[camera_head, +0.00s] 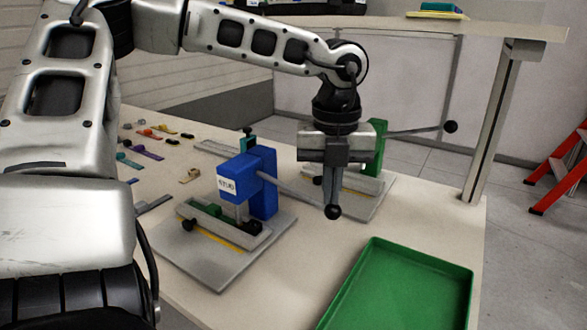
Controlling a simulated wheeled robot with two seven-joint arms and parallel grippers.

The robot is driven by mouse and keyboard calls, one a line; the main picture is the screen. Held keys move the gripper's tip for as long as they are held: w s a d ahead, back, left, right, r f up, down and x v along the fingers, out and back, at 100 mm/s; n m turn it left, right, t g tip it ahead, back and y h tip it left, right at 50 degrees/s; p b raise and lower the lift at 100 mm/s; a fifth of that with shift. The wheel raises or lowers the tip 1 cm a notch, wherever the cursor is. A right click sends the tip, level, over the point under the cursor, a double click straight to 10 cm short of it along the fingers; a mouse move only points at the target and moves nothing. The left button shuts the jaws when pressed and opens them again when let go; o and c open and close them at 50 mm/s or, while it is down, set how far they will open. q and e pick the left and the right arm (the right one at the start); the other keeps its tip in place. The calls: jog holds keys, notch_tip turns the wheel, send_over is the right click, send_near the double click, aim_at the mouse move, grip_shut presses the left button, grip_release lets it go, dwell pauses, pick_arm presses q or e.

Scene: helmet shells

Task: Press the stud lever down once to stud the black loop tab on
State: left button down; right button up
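The blue stud press (262,182), with a white label, stands on a grey base plate (215,272). Its stud lever (298,194) slopes down to the right and ends in a black ball knob (333,212). My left gripper (333,203) points straight down, its fingers together, with the tips right at the knob. I cannot tell whether they touch it. Under the press head a grey fixture (240,238) holds a green piece (207,207) and a yellow strip. I cannot make out the black loop tab there. My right gripper is not in view.
A green press (378,150) with its own lever knob (450,127) stands behind my gripper. A green tray (408,290), seemingly empty, lies at the front right. Several small coloured tabs (148,152) lie at the table's left. Bare table lies between press and tray.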

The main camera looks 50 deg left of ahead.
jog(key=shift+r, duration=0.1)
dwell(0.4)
pick_arm(q)
jog(key=shift+r+p, duration=0.6)
jog(key=shift+r, duration=0.3)
jog(key=shift+r+p, duration=0.85)
jog(key=shift+r, duration=0.5)
notch_tip(320, 180, up, 2)
jog(key=shift+p, duration=0.6)
notch_tip(320, 180, up, 8)
jog(key=p, duration=0.5)
jog(key=shift+f, duration=0.2)
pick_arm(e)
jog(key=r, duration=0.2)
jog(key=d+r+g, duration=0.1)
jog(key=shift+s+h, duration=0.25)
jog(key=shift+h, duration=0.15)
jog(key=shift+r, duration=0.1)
